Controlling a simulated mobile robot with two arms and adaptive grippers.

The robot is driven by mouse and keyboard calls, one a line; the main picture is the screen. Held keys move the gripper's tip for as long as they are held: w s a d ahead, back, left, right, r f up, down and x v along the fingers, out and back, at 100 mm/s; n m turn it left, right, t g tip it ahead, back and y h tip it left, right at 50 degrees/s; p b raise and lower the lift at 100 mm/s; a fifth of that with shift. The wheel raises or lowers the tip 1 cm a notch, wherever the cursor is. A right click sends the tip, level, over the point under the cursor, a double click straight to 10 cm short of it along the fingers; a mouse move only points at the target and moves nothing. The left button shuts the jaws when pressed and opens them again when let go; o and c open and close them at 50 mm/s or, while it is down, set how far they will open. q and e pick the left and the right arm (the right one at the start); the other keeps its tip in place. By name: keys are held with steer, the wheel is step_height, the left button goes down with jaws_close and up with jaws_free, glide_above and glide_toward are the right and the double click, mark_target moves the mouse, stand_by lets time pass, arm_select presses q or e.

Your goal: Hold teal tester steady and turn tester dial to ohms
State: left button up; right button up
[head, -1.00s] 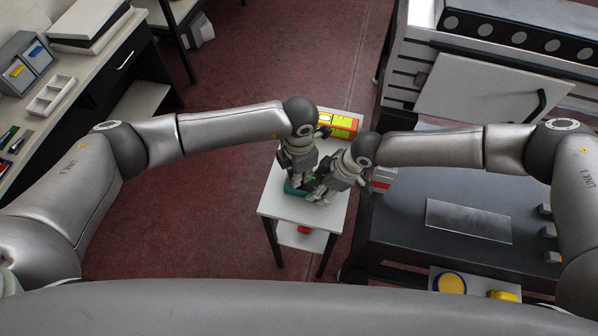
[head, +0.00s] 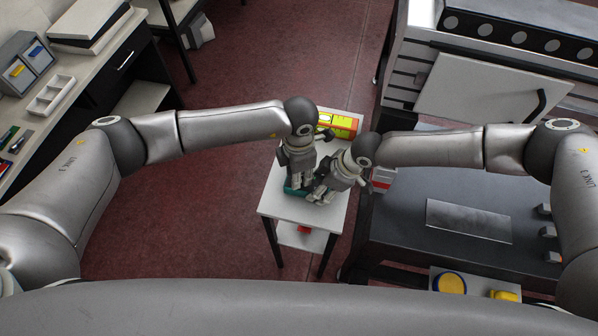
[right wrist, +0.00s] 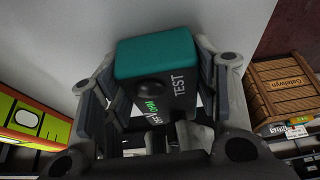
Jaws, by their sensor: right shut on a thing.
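The teal tester (right wrist: 165,52) fills the middle of the right wrist view, with a dark face that carries a round dial (right wrist: 150,88) and the words OHM, in green, and TEST. I cannot tell where the dial points. In the head view the tester (head: 290,190) is mostly hidden under both grippers on the small white table (head: 325,219). My right gripper (head: 318,197) is shut on the tester, a finger on each side of it in the right wrist view. My left gripper (head: 295,184) is right beside it, pointing down at the tester; its fingertips are too small to read.
A yellow and red case (head: 340,124) lies at the back of the white table. A red thing (head: 304,229) is on its lower shelf. A dark bench (head: 400,235) stands close on the right. The table's front part is clear.

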stand_by(0.3)
arm_select(q)
step_height(320, 180, up, 12)
stand_by(0.5)
arm_select(e)
steer(key=o, duration=1.2)
steer(key=shift+o, duration=0.2)
steer(key=shift+r, duration=0.1)
